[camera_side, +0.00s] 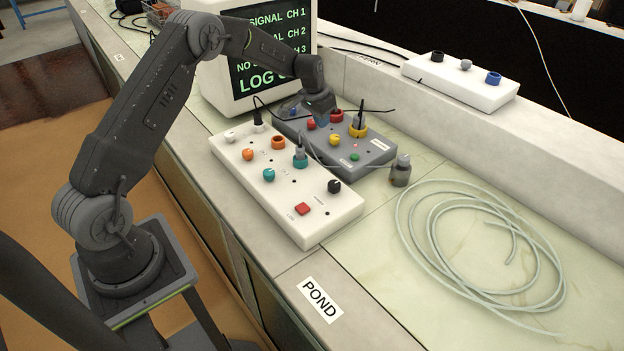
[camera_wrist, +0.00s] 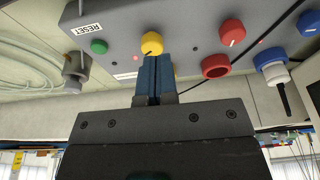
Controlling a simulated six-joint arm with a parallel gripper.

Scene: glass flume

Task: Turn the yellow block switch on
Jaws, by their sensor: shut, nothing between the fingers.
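The yellow switch is a round yellow knob (camera_side: 335,140) on the grey box (camera_side: 375,158). It also shows in the wrist view (camera_wrist: 152,42), with a small dark pointer mark at its lower edge. My gripper (camera_side: 324,117) is over the grey box, beside the yellow knob. In the wrist view its two blue fingers (camera_wrist: 153,58) are pressed together and empty. Their tips overlap the knob's lower edge there; I cannot tell whether they touch it. Part of the box behind the fingers is hidden.
The grey box also has a red knob (camera_wrist: 232,33), a blue knob (camera_wrist: 309,23), a green button (camera_wrist: 99,46) and a yellow socket with a black plug (camera_side: 357,130). A white control box (camera_side: 300,215) stands in front. A metal cylinder (camera_side: 401,170) and coiled tubing (camera_side: 480,250) lie right.

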